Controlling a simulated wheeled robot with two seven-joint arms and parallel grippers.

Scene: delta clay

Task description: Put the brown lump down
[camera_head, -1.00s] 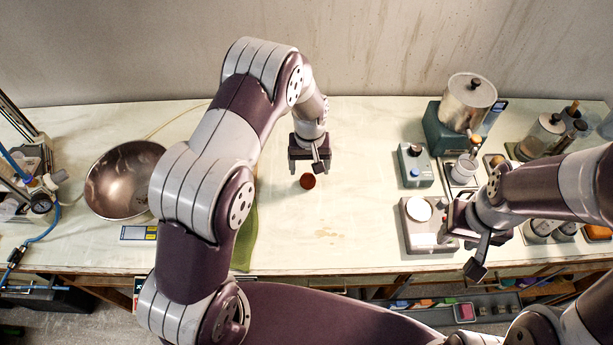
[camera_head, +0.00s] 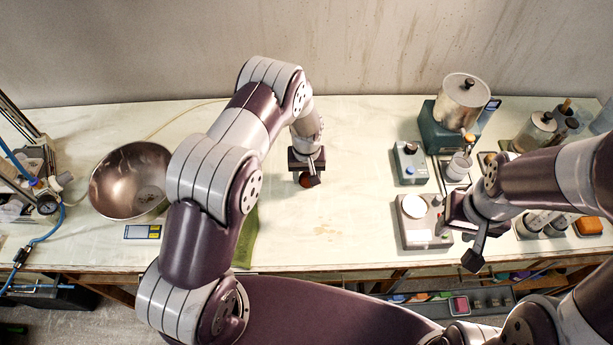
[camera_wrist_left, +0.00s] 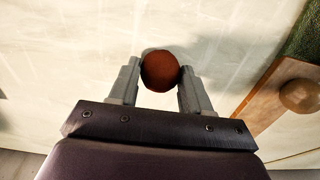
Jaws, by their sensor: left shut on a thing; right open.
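The brown lump (camera_wrist_left: 160,71) is a round reddish-brown piece between the two fingers of my left gripper (camera_wrist_left: 160,82) in the left wrist view. In the head view, the brown lump (camera_head: 305,180) shows just below my left gripper (camera_head: 307,177), which partly covers it. My left gripper is shut on the lump, low over the pale table (camera_head: 340,215). Whether the lump touches the table, I cannot tell. My right gripper (camera_head: 475,240) is open at the right, beside the white scale, with nothing seen in it.
A metal bowl (camera_head: 130,178) stands at the left. The table's middle is clear.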

